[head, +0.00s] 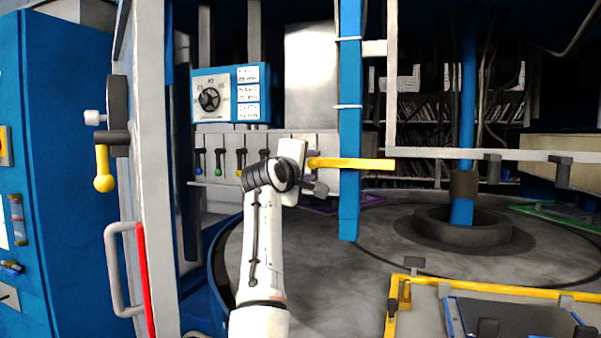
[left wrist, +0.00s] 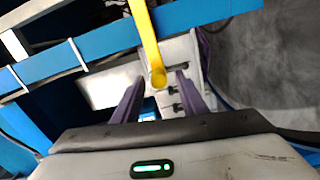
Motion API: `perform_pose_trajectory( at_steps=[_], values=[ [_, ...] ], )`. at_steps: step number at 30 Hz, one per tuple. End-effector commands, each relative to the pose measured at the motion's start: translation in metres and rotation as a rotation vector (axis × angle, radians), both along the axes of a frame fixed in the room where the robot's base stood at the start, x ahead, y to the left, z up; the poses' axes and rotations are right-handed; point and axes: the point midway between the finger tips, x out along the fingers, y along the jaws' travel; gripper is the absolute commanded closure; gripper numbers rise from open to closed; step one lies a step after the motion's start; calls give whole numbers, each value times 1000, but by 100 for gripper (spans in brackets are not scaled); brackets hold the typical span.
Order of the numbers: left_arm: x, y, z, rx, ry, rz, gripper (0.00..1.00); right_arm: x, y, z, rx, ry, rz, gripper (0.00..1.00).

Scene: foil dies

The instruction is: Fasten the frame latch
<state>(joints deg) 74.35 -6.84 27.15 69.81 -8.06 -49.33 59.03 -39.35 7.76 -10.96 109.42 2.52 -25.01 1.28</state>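A yellow latch handle (head: 352,163) lies level across the blue post (head: 349,205) in the head view. Its rounded left end is close to my left gripper (head: 312,176). In the left wrist view the yellow handle (left wrist: 148,40) comes down from the top. Its round end shows between the tips of the two purple-grey fingers of my left gripper (left wrist: 160,80), with gaps on both sides. The left gripper is open and holds nothing. I cannot tell how deep the handle end sits between the fingers. My right gripper is in neither view.
A control box with a dial (head: 209,97) stands behind on the left. A round grey table (head: 330,265) spreads below and right. A door edge with a red-and-grey pull (head: 128,270) and another yellow lever (head: 103,170) is at left. A yellow-edged frame (head: 480,288) lies front right.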

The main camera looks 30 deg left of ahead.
Motion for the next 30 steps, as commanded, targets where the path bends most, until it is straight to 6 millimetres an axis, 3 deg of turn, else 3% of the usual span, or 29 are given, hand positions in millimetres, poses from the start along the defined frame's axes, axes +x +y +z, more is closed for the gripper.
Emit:
perform_pose_trajectory(
  at_steps=[9,15,30],
  values=[
    [-54,-8,-3,-1,-1,1,61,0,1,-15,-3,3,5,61],
    [-76,-11,-2,0,1,0,61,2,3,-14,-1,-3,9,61],
    [-83,-12,-1,0,3,0,61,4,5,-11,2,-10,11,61]
  ],
)
